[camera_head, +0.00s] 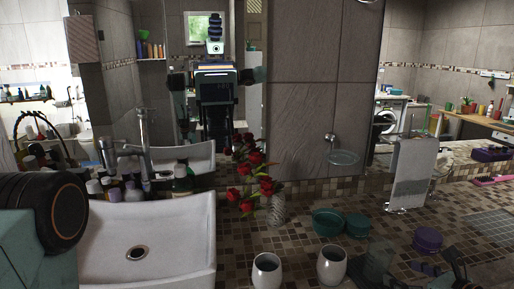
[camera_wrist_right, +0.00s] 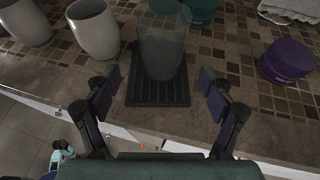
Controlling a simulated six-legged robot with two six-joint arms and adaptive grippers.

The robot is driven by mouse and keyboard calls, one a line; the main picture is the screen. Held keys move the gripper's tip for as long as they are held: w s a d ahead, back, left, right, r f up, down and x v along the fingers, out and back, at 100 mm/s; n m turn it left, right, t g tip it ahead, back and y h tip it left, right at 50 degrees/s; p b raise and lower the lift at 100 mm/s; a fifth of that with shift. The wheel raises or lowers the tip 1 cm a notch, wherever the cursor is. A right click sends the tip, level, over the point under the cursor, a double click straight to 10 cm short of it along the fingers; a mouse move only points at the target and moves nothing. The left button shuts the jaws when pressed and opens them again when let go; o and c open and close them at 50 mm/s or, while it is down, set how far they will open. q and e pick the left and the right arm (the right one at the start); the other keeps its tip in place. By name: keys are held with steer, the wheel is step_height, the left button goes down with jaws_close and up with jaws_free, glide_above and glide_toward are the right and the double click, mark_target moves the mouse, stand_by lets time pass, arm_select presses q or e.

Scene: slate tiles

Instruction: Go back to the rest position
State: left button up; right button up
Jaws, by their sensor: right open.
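My right gripper (camera_wrist_right: 158,80) is open in the right wrist view, its two dark fingers spread wide with nothing between the pads. A clear tumbler (camera_wrist_right: 163,48) stands upright on a dark ribbed mat (camera_wrist_right: 158,98) just beyond the fingertips, apart from them. In the head view, the right gripper (camera_head: 438,266) shows dark and partly cut off at the lower right. My left arm shows at the left edge, but its gripper is out of the frame.
Two white cups (camera_head: 267,271) (camera_head: 332,265) stand left of the tumbler. A teal jar (camera_head: 357,225), a purple jar (camera_head: 428,240) and a towel stand (camera_head: 409,175) are behind. A vase of red roses (camera_head: 276,208) stands beside the white sink (camera_head: 150,240). The counter's front edge is close.

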mark_target(386, 267)
steer(key=b+x, duration=0.2)
steer(key=shift+w+a+f, duration=0.15)
steer(key=shift+a+f, duration=0.05)
steer(key=shift+f, duration=0.05)
steer(key=shift+w+a+f+b, duration=0.15)
steer(key=shift+w+f+b, duration=0.15)
steer(key=shift+w, duration=0.25)
steer(key=shift+b+x, duration=0.7)
steer(key=shift+x, duration=0.75)
steer(key=shift+w+a, duration=0.1)
steer(key=shift+w, duration=0.35)
